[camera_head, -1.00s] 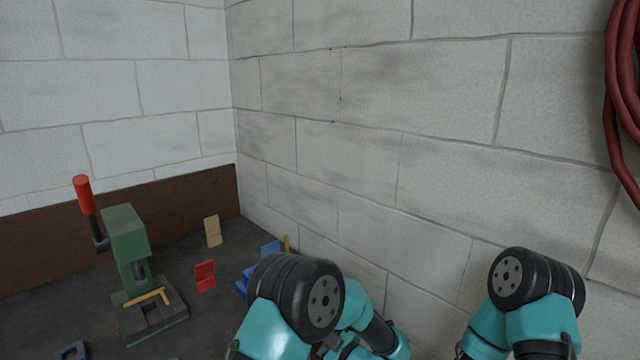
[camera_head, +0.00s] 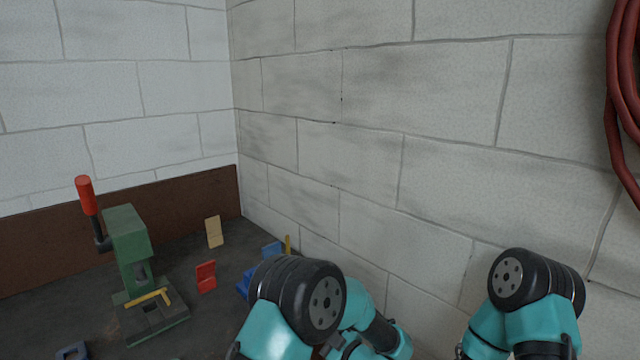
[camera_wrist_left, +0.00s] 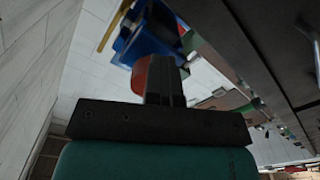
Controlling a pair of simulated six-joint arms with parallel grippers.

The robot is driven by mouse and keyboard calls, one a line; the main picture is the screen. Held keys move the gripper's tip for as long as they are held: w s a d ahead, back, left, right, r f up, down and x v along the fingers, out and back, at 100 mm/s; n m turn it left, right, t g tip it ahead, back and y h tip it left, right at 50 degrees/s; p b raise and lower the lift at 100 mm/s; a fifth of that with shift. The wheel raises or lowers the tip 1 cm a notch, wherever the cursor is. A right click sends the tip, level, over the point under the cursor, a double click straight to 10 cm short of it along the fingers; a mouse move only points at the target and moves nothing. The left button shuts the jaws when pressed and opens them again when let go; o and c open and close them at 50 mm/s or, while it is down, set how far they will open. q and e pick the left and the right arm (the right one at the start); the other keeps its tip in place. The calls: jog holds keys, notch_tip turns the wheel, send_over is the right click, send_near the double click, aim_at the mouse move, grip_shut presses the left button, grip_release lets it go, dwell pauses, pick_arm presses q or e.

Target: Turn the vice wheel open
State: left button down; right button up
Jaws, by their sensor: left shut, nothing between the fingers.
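No vice wheel can be clearly made out. In the head view, a blue object (camera_head: 244,284) on the bench is mostly hidden behind my arm; I cannot tell whether it is the vice. In the left wrist view, my left gripper (camera_wrist_left: 165,75) is shut and empty. A red-orange piece (camera_wrist_left: 140,76) shows just behind its fingers; whether they touch it I cannot tell. A blue body (camera_wrist_left: 150,40) with a yellow bar (camera_wrist_left: 112,27) is beyond the fingertips. My right gripper is not in view.
A green press (camera_head: 130,246) with a red-handled lever (camera_head: 86,196) stands at the left of the dark bench. A red bracket (camera_head: 206,277) and a tan bracket (camera_head: 214,232) are between it and my arm. The block wall (camera_head: 370,170) is close on the right.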

pick_arm(q)
jog(key=shift+w+r, duration=0.1)
jog(key=shift+w, duration=0.75)
jog(key=v, duration=0.6)
jog(key=shift+f, duration=0.25)
dwell(0.3)
jog(key=shift+s, duration=0.1)
jog(key=shift+s+a, duration=0.1)
jog(key=shift+s, duration=0.75)
